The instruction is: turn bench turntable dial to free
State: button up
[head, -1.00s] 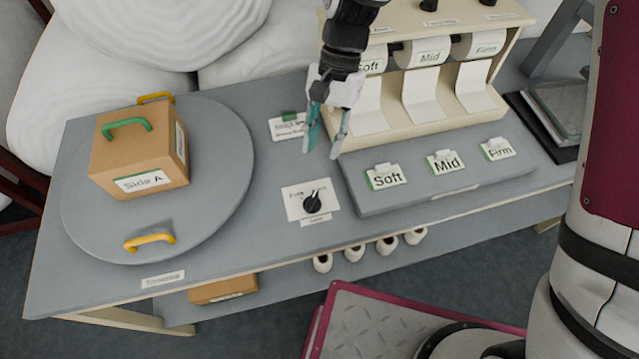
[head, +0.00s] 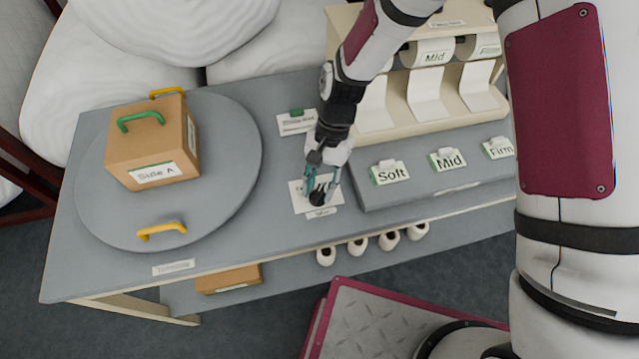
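The turntable dial (head: 318,197) is a black knob on a white label plate (head: 299,196) on the grey bench, right of the round turntable (head: 236,180). My gripper (head: 320,190) is right at the dial, its teal fingers pointing down around or just over the knob. The fingers and hand hide much of the plate and its printing, so the dial's setting cannot be read. Whether the fingers touch the knob cannot be told. A cardboard box (head: 150,150) marked "Side A", with a green handle on top, stands on the turntable.
Yellow handles (head: 161,230) sit at the turntable's front and back. A card with a green clip (head: 297,122) lies behind the dial. A raised grey step with Soft (head: 389,173), Mid and Firm tags is to the right, below a roll dispenser (head: 425,85). White wadding rolls are behind.

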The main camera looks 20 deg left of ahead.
grip_shut()
jog(key=shift+n, duration=0.4)
jog(key=n, duration=0.1)
jog(key=n+h+b, duration=0.1)
jog(key=n+b, duration=0.1)
jog(key=shift+w+a+n+h, duration=0.1)
jog(key=shift+a+n+h, duration=0.15)
jog(key=shift+n+h, duration=0.05)
jog(key=n+h+b, duration=0.1)
jog(key=n, duration=0.2)
jog(key=shift+a+n+t+b, duration=0.15)
jog(key=shift+n+t+b, duration=0.15)
jog(key=n, duration=0.1)
jog(key=n+h, duration=0.1)
jog(key=n, duration=0.1)
jog(key=n+t+b, duration=0.1)
jog(key=shift+s+a+h, duration=0.15)
jog(key=shift+s+h, duration=0.1)
jog(key=shift+h, duration=0.05)
jog(key=shift+s+n+t+h+b, duration=0.1)
jog(key=shift+n+t+h+b, duration=0.35)
jog(key=shift+n, duration=1.45)
jog(key=shift+t, duration=0.25)
